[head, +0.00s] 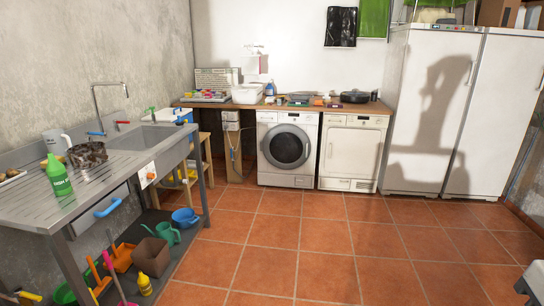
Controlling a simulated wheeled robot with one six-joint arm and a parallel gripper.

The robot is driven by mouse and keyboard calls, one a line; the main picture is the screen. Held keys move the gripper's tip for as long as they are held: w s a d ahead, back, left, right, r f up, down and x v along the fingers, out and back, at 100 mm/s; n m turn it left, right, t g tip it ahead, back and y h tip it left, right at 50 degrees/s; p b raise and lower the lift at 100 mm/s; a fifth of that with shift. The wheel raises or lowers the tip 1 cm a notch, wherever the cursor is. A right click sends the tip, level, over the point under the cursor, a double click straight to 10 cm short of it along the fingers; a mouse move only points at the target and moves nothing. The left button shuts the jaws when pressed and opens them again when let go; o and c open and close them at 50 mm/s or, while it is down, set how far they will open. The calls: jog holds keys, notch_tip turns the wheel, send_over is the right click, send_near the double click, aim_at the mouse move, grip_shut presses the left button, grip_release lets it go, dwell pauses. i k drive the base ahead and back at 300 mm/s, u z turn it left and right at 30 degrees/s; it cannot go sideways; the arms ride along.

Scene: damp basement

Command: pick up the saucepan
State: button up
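A dark, low, round pan (355,96) with what looks like a lid sits on the right end of the wooden worktop, above the white dryer. It looks most like the saucepan, though its handle is hard to make out. A dark, mottled round pot or bowl (87,155) stands on the metal drainboard at the left; I cannot tell whether it has a handle. My gripper's fingers do not show in the head view.
A metal sink unit (120,165) runs along the left wall, with a green bottle (58,175) on it and tools, a watering can and buckets below. A washing machine (287,149), dryer (352,153) and tall white cabinets (432,110) line the back. The tiled floor (330,240) is mostly clear.

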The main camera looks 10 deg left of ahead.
aim_at(90, 155)
jog(key=u, duration=0.2)
jog(key=i, duration=1.95)
jog(key=u, duration=0.95)
jog(key=i, duration=1.6)
jog(key=u, duration=1.55)
jog(key=i, duration=1.05)
jog(key=u, duration=0.4)
